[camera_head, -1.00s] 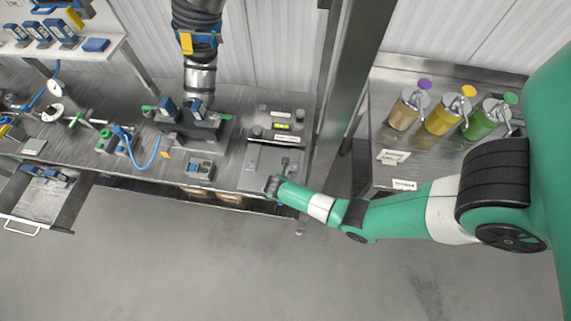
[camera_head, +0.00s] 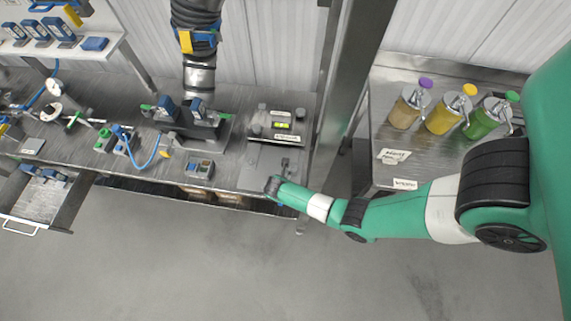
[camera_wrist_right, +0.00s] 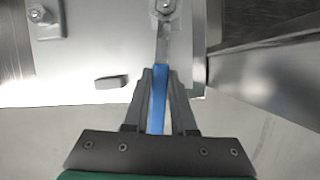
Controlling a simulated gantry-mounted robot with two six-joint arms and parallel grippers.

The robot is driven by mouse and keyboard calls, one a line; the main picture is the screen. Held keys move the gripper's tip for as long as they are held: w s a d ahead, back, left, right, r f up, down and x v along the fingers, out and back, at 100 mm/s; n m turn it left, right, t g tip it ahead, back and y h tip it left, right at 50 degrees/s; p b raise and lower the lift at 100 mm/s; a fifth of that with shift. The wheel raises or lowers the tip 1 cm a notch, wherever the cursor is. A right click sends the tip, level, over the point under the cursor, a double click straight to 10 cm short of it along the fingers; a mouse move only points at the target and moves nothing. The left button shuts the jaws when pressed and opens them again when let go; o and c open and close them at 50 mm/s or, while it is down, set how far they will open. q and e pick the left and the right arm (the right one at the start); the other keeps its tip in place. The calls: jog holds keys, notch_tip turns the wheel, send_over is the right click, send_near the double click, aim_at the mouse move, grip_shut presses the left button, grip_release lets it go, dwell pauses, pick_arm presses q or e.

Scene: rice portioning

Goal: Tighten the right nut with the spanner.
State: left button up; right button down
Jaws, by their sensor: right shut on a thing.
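My right gripper (camera_wrist_right: 160,88) is shut on the blue handle (camera_wrist_right: 158,100) of the spanner in the right wrist view. The spanner's grey shank (camera_wrist_right: 162,45) points up the picture to the right nut (camera_wrist_right: 166,6) at the top edge. The spanner's head is at this nut, partly cut off, so I cannot tell how fully it seats. Another nut (camera_wrist_right: 38,14) sits on a small block at the upper left. In the head view my right gripper (camera_head: 273,184) is small at the front edge of the grey plate (camera_head: 258,166). My left gripper is not in view.
A dark raised edge (camera_wrist_right: 255,42) runs to the right of the plate in the wrist view. In the head view, a metal post (camera_head: 345,90) stands right of the workplace. A small box (camera_head: 199,168) lies to the left. The floor in front is clear.

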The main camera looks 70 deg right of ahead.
jog(key=shift+w+f, duration=0.1)
jog(key=shift+f, duration=0.05)
dwell(0.3)
jog(key=shift+w+f+m+b, duration=0.1)
jog(key=shift+w+m+b, duration=0.35)
jog(key=shift+m+b, duration=0.1)
jog(key=shift+w+g, duration=0.2)
jog(key=shift+g, duration=0.1)
jog(key=shift+m, duration=0.35)
jog(key=shift+w, duration=0.1)
